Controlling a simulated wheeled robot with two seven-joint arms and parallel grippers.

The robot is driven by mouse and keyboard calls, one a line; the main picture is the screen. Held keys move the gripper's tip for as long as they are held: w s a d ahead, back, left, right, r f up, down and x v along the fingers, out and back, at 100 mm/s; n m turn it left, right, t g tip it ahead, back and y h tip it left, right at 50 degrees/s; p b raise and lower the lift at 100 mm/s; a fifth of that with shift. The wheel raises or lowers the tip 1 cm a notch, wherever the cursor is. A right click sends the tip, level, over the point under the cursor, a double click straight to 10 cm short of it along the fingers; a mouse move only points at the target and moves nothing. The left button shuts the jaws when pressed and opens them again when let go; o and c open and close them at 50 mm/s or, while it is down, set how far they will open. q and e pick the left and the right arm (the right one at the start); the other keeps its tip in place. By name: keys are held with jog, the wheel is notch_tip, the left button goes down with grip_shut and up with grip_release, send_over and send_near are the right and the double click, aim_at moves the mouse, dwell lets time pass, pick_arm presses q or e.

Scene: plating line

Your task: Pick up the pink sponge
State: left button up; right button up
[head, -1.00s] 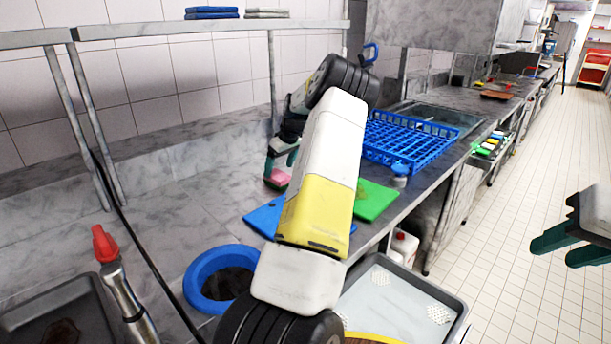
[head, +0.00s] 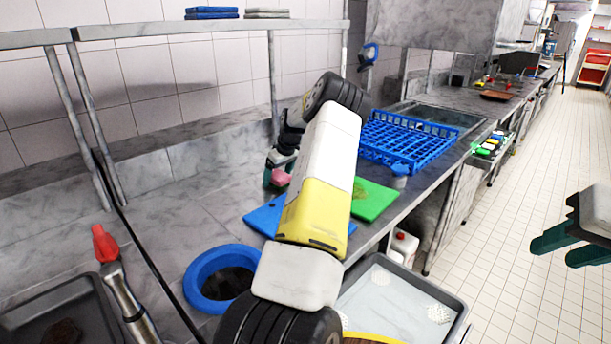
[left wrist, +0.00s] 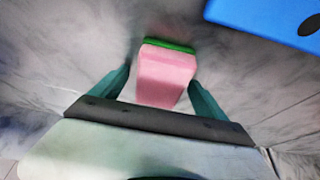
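The pink sponge (left wrist: 167,80) has a green scouring layer along its far edge. In the left wrist view it stands between the two teal fingers of my left gripper (left wrist: 160,82). The fingers are open around it, with a visible gap on the left side and little or none on the right. In the head view the sponge (head: 281,178) shows beside a teal finger of my left gripper (head: 277,172), partly hidden by my arm. My right gripper (head: 556,250) is open and empty over the floor at the right edge.
A blue board (head: 262,217) and a green board (head: 373,200) lie on the counter near the sponge. A blue dish rack (head: 410,140) stands behind them. A blue ring (head: 203,273) and a red-tipped sprayer (head: 106,245) are in front. A shelf (head: 180,30) runs above.

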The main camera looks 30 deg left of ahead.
aim_at(277, 173)
pick_arm(q)
jog(key=c, duration=1.3)
jog(key=shift+c, duration=0.2)
jog(key=shift+r, duration=0.6)
jog(key=v, duration=0.3)
jog(key=shift+w+a, duration=0.1)
jog(key=s+d, duration=0.1)
jog(key=d, duration=0.4)
jog(key=s+d+r, duration=0.1)
jog(key=d, duration=0.3)
jog(key=s+d, duration=0.2)
jog(key=d, duration=0.3)
jog(key=shift+d+r, duration=0.2)
jog(key=shift+d, duration=0.1)
